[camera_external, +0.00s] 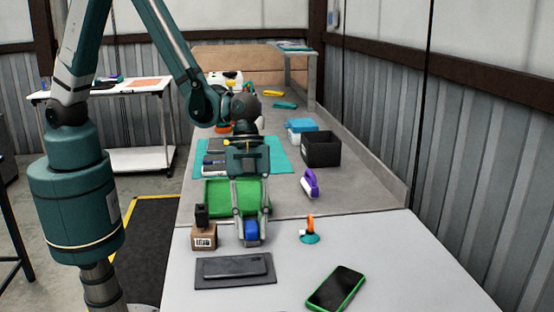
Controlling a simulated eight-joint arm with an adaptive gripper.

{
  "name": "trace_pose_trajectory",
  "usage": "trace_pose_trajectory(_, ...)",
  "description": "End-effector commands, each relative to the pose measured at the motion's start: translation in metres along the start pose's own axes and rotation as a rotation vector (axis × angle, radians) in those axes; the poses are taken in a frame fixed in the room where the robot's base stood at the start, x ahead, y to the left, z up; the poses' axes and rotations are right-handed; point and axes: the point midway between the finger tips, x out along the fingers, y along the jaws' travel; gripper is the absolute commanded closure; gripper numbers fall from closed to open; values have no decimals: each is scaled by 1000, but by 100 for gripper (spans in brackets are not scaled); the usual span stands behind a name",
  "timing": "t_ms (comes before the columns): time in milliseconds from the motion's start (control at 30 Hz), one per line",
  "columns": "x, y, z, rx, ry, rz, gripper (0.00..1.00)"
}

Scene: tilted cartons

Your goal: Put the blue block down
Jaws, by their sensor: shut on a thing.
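The blue block (251,230) is between the fingers of my gripper (251,238), near the front half of the bench. My gripper points down and is shut on the block. I cannot tell whether the block's underside touches the bench top or hangs slightly above it. The fingers hide the block's sides.
A green tray (217,194) lies just behind and left of my gripper. A small brown carton (203,237) stands to the left, a dark flat case (235,270) in front, and an orange-and-teal item (310,232) to the right. A phone (336,289) lies front right. A black bin (321,150) stands farther back.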

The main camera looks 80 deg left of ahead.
Motion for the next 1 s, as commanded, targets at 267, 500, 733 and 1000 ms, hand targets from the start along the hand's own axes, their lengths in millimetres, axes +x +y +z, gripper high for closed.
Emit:
trace_pose_trajectory(267, 1, 0, 0, 0, 0, 0, 89)
trace_pose_trajectory(500, 3, 0, 1, 0, 0, 0, 62)
trace_pose_trajectory(733, 2, 0, 1, 0, 0, 0, 61)
trace_pose_trajectory(1000, 0, 0, 0, 0, 0, 0, 61)
